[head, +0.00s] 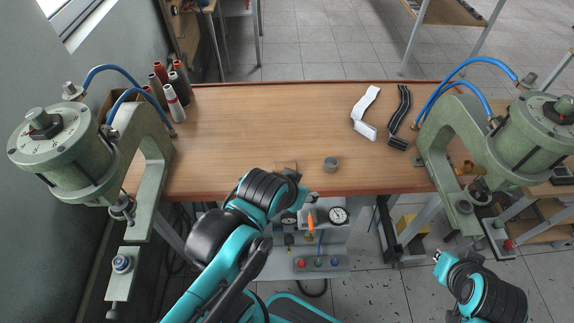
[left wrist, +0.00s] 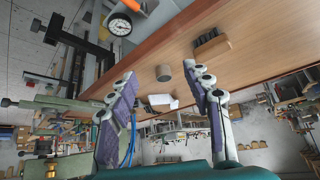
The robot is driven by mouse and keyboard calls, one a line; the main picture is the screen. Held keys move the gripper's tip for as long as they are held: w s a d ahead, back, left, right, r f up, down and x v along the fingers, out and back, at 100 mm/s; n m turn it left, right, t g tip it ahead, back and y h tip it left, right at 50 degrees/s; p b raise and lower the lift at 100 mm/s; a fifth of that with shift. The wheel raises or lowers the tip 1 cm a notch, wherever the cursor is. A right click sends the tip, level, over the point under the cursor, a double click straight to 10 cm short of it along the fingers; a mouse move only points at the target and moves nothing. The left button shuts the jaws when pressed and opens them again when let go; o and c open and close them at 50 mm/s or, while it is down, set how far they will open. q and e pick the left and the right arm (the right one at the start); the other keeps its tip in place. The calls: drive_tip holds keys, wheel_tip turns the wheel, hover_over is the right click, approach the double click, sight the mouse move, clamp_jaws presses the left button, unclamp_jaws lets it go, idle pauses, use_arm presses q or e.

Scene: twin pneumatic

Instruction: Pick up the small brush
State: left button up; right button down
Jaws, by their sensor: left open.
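The likely small brush (left wrist: 210,46), a low block with dark bristles, lies on the wooden table near its front edge in the left wrist view. In the head view a small brown block (head: 285,165), probably the same brush, shows just beyond my left gripper (head: 294,184), partly hidden by it. My left gripper is open and empty in the left wrist view (left wrist: 160,71). The brush is apart from both fingers, up and to the right of them. My right gripper (head: 438,257) is low at the right, off the table; its fingers are too small to read.
White (head: 365,113) and black (head: 399,115) strips lie on the table's right. Thread spools (head: 172,85) stand at the back left. Green presses (head: 65,150) (head: 520,140) flank the table (head: 260,120); its middle is clear.

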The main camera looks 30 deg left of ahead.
idle(0.4)
use_arm(q)
drive_tip(key=shift+o, duration=0.6)
drive_tip(key=n+g+p, duration=0.6)
drive_tip(key=n+g, duration=0.1)
drive_tip(key=n, duration=1.6)
hover_over(285, 165)
drive_tip(key=shift+d+f, duration=0.2)
drive_tip(key=shift+f, duration=0.25)
drive_tip(key=shift+d+f, duration=0.2)
drive_tip(key=shift+f, duration=0.25)
drive_tip(key=shift+w+a+f+n, duration=0.25)
drive_tip(key=shift+f+n, duration=0.2)
drive_tip(key=shift+n, duration=0.15)
drive_tip(key=f+b, duration=0.1)
drive_tip(key=f, duration=0.1)
drive_tip(key=f+b, duration=0.1)
drive_tip(key=f, duration=0.2)
drive_tip(key=f+b, duration=0.1)
drive_tip(key=f, duration=0.1)
drive_tip(key=shift+s+a+f, duration=0.15)
drive_tip(key=shift+s+f, duration=0.2)
clamp_jaws()
